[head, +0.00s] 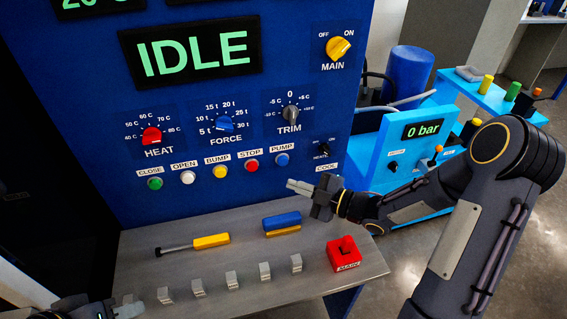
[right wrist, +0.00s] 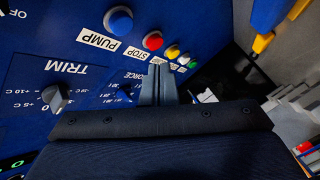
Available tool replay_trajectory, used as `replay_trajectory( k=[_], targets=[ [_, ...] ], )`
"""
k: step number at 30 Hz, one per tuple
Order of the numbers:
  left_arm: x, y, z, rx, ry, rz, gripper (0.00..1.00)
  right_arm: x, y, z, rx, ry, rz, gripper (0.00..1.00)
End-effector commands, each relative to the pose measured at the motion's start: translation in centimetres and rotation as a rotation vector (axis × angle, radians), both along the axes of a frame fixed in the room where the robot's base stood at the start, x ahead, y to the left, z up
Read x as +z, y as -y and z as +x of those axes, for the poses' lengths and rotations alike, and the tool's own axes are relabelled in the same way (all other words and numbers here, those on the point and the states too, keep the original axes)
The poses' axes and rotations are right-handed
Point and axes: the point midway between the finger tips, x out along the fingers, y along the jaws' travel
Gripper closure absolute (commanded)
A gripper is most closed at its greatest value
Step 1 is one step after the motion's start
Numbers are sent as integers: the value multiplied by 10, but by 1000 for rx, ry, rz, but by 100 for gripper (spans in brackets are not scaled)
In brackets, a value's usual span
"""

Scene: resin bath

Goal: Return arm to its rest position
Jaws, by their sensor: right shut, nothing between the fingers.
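My right gripper (head: 300,187) reaches in from the right in the head view. It is shut and empty, in front of the blue control panel (head: 200,110), just below the blue PUMP button (head: 282,159) and above the shelf. In the right wrist view its closed fingers (right wrist: 158,85) point at the panel, close to the row of buttons; I cannot tell if they touch it. My left gripper (head: 128,308) shows only in part at the bottom left corner of the head view, near the shelf's front edge. Its fingers are too cut off to read.
The grey shelf (head: 240,212) holds a yellow-handled tool (head: 211,241), a blue and yellow block (head: 282,221), several grey blocks and a red MAIN switch (head: 344,254). The display (head: 192,51) reads IDLE. A light-blue unit (head: 400,150) reading 0 bar stands behind my right arm.

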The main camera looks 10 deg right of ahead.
Motion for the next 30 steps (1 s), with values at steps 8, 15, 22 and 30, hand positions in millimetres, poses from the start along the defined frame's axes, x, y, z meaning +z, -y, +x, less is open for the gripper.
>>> replay_trajectory(
  k=[8,15,22,30],
  targets=[
    [0,0,0,0,0,0,64,0,0,0,0,0,0,100],
    [0,0,0,0,0,0,64,0,0,0,1,0,1,100],
    [0,0,0,0,0,0,64,11,15,9,-100,-63,-53,100],
    [0,0,0,0,0,0,64,60,98,-20,-666,-469,-48,100]
  ],
)
